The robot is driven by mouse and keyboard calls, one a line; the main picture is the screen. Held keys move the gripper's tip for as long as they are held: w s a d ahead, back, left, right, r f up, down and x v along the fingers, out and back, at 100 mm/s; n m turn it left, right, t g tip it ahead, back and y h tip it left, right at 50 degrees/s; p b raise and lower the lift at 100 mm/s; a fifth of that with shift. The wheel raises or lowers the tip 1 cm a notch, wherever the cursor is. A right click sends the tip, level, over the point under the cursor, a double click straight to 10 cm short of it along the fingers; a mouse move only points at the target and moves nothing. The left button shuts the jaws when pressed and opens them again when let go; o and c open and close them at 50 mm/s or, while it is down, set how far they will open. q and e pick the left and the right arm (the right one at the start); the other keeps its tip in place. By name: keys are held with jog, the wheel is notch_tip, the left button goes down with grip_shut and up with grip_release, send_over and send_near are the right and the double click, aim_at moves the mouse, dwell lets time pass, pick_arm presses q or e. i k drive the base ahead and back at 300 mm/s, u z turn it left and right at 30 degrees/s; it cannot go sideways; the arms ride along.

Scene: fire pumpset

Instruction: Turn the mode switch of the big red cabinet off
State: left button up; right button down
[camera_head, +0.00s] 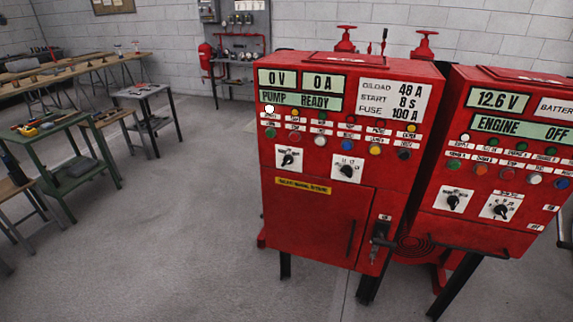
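Two red cabinets stand side by side; the left one (315,235), in the middle of the view, looks the bigger. Its displays read "0 V", "0 A" and "PUMP READY" (300,101). Below its rows of lamps and buttons are two black rotary knobs on white plates, a left knob (288,159) and a right knob (347,171). Their small lettering is too small to read, so I cannot tell which is the mode switch. A black handle (380,238) sits at the lower right of the front. Neither of my grippers is in view.
The right red cabinet (480,225) shows "12.6 V" and "ENGINE OFF" and has two knobs too. Red valve wheels (425,40) rise behind. Workbenches with tools, such as the green table (75,180), stand at left. The grey floor (190,230) in front of the left cabinet is clear.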

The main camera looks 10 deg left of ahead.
aim_at(288, 159)
jog(key=k, duration=0.5)
jog(key=z, duration=1.25)
jog(key=i, duration=1.15)
jog(key=u, duration=0.95)
